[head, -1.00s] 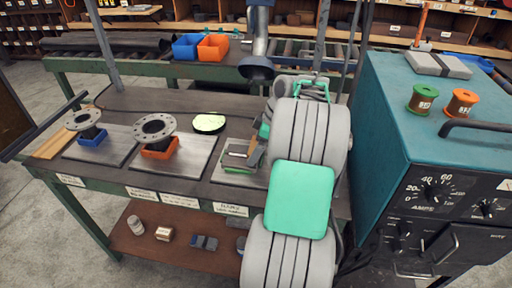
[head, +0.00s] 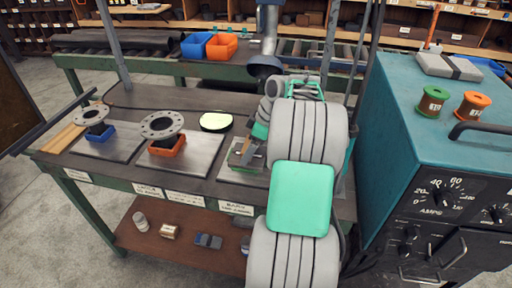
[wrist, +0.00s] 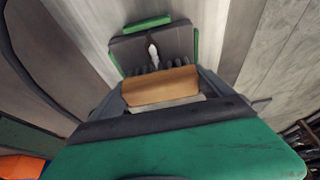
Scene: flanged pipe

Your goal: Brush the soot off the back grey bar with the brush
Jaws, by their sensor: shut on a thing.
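My gripper (wrist: 160,95) is shut on the brush (wrist: 160,85), whose tan wooden block shows between the fingers in the wrist view. The brush is held over a green-edged holder (wrist: 147,24) with a dark grey inside and a pale streak. Dark bumps show just beyond the block; I cannot tell whether they are bristles or part of the holder. In the head view the holder (head: 236,163) sits on the right-hand metal plate, partly hidden by my gripper (head: 250,152). I cannot make out the back grey bar or its soot, nor whether the brush touches it.
Two flanged pipe pieces stand in a blue base (head: 99,134) and an orange base (head: 168,146) to the left. A pale yellow-green disc (head: 215,121) lies behind the holder. A teal machine (head: 400,120) stands close on the right. A vertical pipe (head: 268,40) rises behind.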

